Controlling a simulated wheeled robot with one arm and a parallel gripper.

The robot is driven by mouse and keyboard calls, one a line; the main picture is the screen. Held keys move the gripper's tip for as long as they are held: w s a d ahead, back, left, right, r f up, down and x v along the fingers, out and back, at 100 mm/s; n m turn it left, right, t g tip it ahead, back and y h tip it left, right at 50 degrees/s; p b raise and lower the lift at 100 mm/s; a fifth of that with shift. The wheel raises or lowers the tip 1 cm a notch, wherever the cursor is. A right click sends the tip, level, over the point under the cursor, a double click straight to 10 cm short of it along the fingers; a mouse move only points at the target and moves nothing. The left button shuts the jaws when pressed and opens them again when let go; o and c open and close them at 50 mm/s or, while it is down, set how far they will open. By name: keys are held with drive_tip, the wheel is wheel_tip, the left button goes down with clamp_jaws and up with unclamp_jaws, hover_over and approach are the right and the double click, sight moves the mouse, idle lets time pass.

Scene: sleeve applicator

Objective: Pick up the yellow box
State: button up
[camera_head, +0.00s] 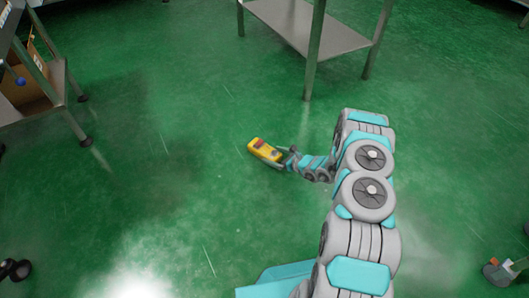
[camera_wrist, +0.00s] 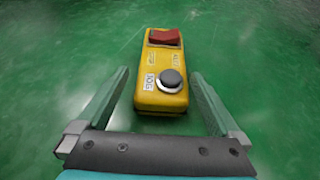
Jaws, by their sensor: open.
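The yellow box (camera_head: 265,150) lies on the green floor near the middle of the head view. It is a small control box; in the wrist view the yellow box (camera_wrist: 158,97) shows a red switch at its far end and a round black knob at its near end. My gripper (camera_head: 280,158) is right beside the near end of the box. In the wrist view my gripper (camera_wrist: 161,82) is open, with one finger on each side of the box's near part. Gaps of green floor show between the fingers and the box.
A metal table (camera_head: 318,38) with a lower shelf stands beyond the box at the top. Another metal table (camera_head: 50,85) with a cardboard box (camera_head: 30,88) is at the far left. The green floor around the yellow box is clear.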

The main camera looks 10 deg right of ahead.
sight(265, 151)
drive_tip(key=shift+x, duration=1.15)
drive_tip(key=shift+b+x, duration=0.5)
drive_tip(key=shift+x, duration=1.6)
drive_tip(key=shift+w+d+r, duration=0.1)
drive_tip(key=shift+w+r, duration=0.05)
drive_tip(key=shift+c, duration=0.2)
clamp_jaws()
